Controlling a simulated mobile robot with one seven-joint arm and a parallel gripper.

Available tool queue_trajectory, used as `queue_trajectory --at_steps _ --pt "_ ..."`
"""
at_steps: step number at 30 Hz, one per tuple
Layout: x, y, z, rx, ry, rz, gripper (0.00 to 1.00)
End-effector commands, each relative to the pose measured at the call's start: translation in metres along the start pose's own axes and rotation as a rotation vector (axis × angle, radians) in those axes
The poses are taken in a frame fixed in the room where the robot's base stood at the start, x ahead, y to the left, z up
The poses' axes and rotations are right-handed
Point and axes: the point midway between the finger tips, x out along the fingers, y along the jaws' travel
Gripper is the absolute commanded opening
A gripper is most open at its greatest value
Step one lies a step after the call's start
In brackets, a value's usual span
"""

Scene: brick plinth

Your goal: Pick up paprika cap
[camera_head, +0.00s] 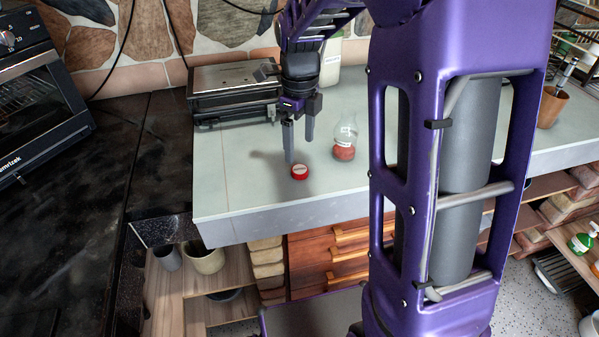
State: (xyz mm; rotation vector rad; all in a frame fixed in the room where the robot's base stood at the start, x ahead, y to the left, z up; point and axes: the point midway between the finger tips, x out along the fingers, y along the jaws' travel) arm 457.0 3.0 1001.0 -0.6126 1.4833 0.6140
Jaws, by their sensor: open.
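The paprika cap (300,172) is a small round red cap with a pale label on top. It lies flat on the light green-grey counter (235,190), near the front edge. My gripper (299,150) points down with its two grey fingers apart and nothing between them. The fingertips are just above and behind the cap; I cannot tell the exact height gap. A clear glass jar (345,138) with red powder in its bottom stands to the right of the cap, close to the right finger.
A metal grill appliance (232,92) stands at the back left of the counter. A pale container (330,65) is behind my gripper. A dark oven (38,95) is at far left. My purple arm hides much of the counter's right part. Counter left of the cap is clear.

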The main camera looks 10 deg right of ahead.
Motion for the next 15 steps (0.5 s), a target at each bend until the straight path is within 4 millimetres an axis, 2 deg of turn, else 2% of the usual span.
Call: queue_trajectory --at_steps 1,8,15 --pt "0.008 0.0 0.0 0.0 0.002 0.002 0.88" --pt "0.023 0.0 0.0 0.0 0.001 0.0 0.88" --pt "0.059 0.001 -0.001 -0.001 0.001 0.002 0.88"
